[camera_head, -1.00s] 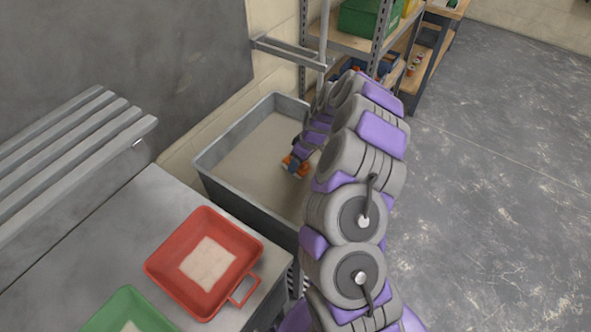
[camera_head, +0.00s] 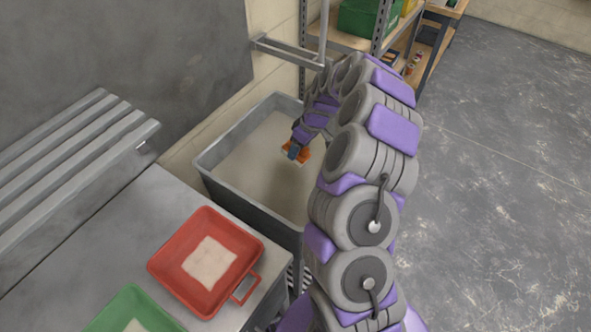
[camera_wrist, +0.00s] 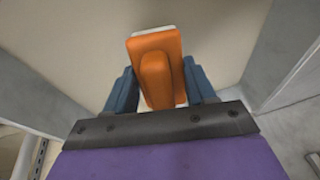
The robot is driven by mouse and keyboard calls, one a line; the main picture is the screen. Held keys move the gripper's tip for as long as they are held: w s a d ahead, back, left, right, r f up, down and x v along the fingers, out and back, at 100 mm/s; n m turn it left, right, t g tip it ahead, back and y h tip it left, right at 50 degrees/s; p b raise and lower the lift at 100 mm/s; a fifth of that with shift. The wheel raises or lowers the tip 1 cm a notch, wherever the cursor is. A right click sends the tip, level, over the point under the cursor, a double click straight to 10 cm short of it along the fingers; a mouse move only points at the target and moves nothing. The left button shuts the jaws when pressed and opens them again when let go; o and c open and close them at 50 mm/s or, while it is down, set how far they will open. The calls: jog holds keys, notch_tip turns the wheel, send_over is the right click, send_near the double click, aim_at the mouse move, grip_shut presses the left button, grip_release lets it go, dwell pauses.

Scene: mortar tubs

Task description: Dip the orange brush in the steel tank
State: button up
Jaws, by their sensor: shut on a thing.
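The orange brush (camera_head: 295,153) is held in my gripper (camera_head: 293,150) over the grey steel tank (camera_head: 227,195). The wrist view shows the orange brush (camera_wrist: 157,60) between the two blue fingers of my gripper (camera_wrist: 160,88), which are shut on it. A pale edge shows at the brush's far end. The tank holds pale beige mortar (camera_head: 258,158). Whether the brush touches the mortar or hangs above it, I cannot tell. My arm hides the tank's right side.
A red tub (camera_head: 207,262) and a green tub (camera_head: 133,310), both with pale mortar, stand on the grey bench (camera_head: 95,235). A slatted rack (camera_head: 70,150) is on the left wall. Metal shelving (camera_head: 383,25) stands behind the tank. The floor at right is clear.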

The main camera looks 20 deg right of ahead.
jog(key=shift+r+p, duration=0.95)
jog(key=shift+r, duration=3.05)
jog(key=shift+r+p, duration=0.6)
jog(key=shift+r, duration=1.4)
jog(key=s+a+m, duration=0.2)
jog(key=a+m, duration=0.1)
jog(key=a, duration=0.3)
jog(key=s+a+m+t+h, duration=0.1)
jog(key=s+a+m, duration=0.2)
jog(key=a, duration=0.4)
jog(key=shift+f, duration=0.15)
